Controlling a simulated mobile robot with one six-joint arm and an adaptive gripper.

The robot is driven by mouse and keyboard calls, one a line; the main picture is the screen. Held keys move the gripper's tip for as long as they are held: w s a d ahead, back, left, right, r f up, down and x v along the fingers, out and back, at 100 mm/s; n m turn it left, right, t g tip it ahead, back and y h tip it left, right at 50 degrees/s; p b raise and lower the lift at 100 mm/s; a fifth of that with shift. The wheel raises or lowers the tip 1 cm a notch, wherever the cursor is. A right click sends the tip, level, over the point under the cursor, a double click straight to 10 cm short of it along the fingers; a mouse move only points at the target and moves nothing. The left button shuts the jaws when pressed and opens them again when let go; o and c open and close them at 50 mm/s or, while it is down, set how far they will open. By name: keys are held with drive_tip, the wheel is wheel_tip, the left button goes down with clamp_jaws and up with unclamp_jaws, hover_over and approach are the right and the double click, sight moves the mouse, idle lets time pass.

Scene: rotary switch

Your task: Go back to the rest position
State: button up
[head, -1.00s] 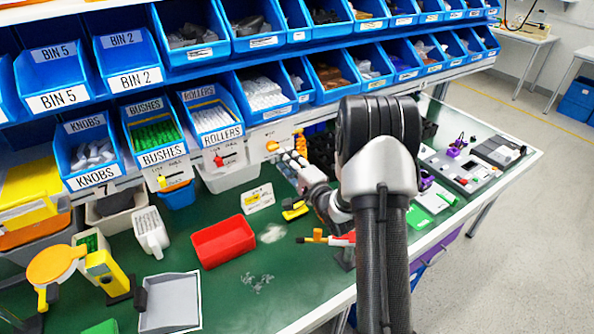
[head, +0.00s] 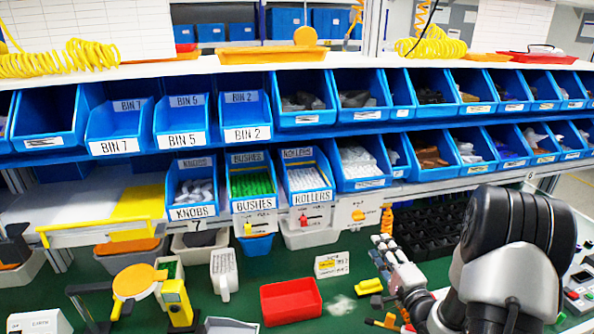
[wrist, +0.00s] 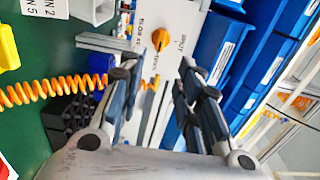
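My gripper (head: 382,248) is at the lower right of the head view, in front of the green workbench. In the wrist view my gripper (wrist: 155,78) has its two dark fingers spread apart with nothing between them, so it is open. A white switch panel with an orange rotary knob (head: 358,215) hangs under the bins, up and left of my fingertips and apart from them. The orange knob (wrist: 160,40) also shows in the wrist view, beyond the gap between the fingers. Panels with a red knob (head: 303,220) and a yellow knob (head: 248,229) are farther left.
Rows of blue bins (head: 247,134) stand above the bench. A red tray (head: 291,301) lies on the green bench (head: 240,306) left of my gripper. An orange coiled cord (wrist: 50,91) crosses the left of the wrist view. A black crate (head: 425,232) sits behind my arm.

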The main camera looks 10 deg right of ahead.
drive_tip(key=s+a+r+n+g+h, duration=0.3)
drive_tip(key=s+a+r+n+g, duration=0.2)
drive_tip(key=a+r+n+g, duration=0.35)
drive_tip(key=s+a+r+n+g, duration=0.1)
drive_tip(key=s+a+n, duration=0.2)
drive_tip(key=s, duration=0.6)
drive_tip(key=s+a+r+n+g+y, duration=0.1)
drive_tip(key=s+a+n+g, duration=0.1)
drive_tip(key=s, duration=0.7)
drive_tip(key=s+a+r+n+g+y, duration=0.1)
drive_tip(key=s+a+n, duration=0.3)
drive_tip(key=s, duration=0.5)
drive_tip(key=a+g, duration=0.1)
drive_tip(key=a, duration=0.1)
drive_tip(key=shift+a, duration=0.35)
